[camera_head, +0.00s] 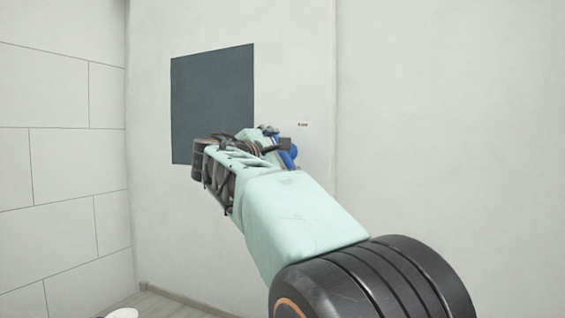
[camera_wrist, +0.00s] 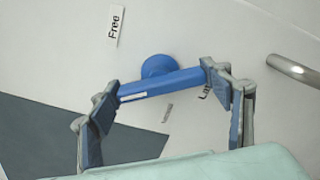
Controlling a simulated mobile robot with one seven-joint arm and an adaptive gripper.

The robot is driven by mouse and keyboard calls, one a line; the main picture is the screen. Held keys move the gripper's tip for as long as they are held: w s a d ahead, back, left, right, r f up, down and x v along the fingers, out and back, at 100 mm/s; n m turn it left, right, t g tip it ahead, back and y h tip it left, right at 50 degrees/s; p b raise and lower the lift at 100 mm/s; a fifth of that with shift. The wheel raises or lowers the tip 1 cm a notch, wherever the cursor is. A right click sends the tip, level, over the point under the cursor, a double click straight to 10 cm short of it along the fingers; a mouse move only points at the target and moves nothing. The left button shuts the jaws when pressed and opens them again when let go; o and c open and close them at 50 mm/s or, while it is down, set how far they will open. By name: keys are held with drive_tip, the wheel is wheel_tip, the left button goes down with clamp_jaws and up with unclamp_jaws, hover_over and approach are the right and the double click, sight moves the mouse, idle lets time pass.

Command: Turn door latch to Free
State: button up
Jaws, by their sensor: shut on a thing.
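The door latch is a blue bar on a round blue knob (camera_wrist: 155,66). My gripper (camera_wrist: 160,84) is shut on the bar lengthwise, with one finger at each end. The bar lies slightly tilted in the wrist view, its right end higher. A white label reading "Free" (camera_wrist: 115,27) is above and left of the knob.
A dark grey panel (camera_head: 212,100) is set in the pale door behind my arm; it also shows in the wrist view (camera_wrist: 40,140). A metal bar (camera_wrist: 295,70) is right of the gripper. A tiny label (camera_wrist: 167,112) is below the latch. A tiled wall (camera_head: 60,160) stands left.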

drive_tip(key=m+b, duration=0.2)
drive_tip(key=m, duration=0.1)
drive_tip(key=shift+f, duration=0.2)
drive_tip(key=shift+r+m+b, duration=0.1)
drive_tip(key=shift+m+b, duration=0.55)
drive_tip(key=shift+m, duration=1.15)
drive_tip(key=o, duration=1.2)
drive_tip(key=shift+c, duration=0.2)
drive_tip(key=v, duration=1.2)
